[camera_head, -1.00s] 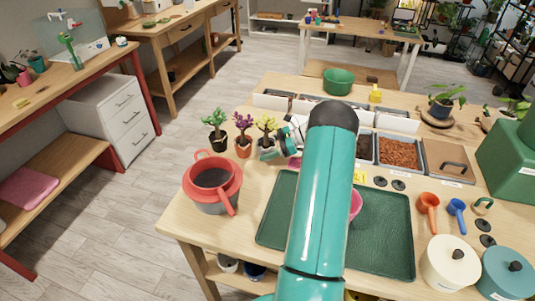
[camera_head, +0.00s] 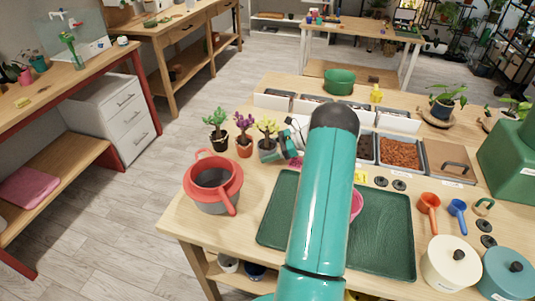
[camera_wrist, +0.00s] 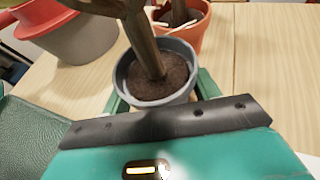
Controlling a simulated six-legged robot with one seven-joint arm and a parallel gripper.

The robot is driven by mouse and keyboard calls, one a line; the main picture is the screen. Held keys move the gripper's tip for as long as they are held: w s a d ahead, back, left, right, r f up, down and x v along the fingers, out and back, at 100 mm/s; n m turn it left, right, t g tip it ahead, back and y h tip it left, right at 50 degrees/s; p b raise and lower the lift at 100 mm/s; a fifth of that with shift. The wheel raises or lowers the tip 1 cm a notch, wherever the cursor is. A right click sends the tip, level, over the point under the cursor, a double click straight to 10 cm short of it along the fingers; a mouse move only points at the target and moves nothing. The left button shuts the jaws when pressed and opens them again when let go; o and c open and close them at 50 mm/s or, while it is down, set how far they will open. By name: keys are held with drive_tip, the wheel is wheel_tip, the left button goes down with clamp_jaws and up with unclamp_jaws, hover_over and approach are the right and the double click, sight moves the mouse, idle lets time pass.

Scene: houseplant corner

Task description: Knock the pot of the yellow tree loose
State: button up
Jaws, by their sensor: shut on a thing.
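The yellow tree (camera_head: 266,127) stands at the right end of a row of three small potted trees on the table's back left part. Its blue-grey pot (camera_wrist: 148,98) with dark soil and a brown trunk fills the middle of the wrist view. My gripper (camera_wrist: 160,92) has its green fingers on either side of this pot and is shut on it. In the head view my gripper (camera_head: 282,146) reaches the pot from the right, partly behind my arm. The pot's underside is hidden, so I cannot tell whether it touches the table.
The purple tree (camera_head: 243,122) in a terracotta pot (camera_wrist: 190,35) stands close beside it, with a green tree (camera_head: 216,117) further left. A red and grey container (camera_head: 213,180) stands in front. A green tray (camera_head: 385,245) lies to the right. Soil bins are behind my arm.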

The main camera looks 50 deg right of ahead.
drive_tip(key=shift+f, duration=0.3)
drive_tip(key=o, duration=1.1)
drive_tip(key=v, duration=1.3)
drive_tip(key=shift+s+d+r, duration=0.25)
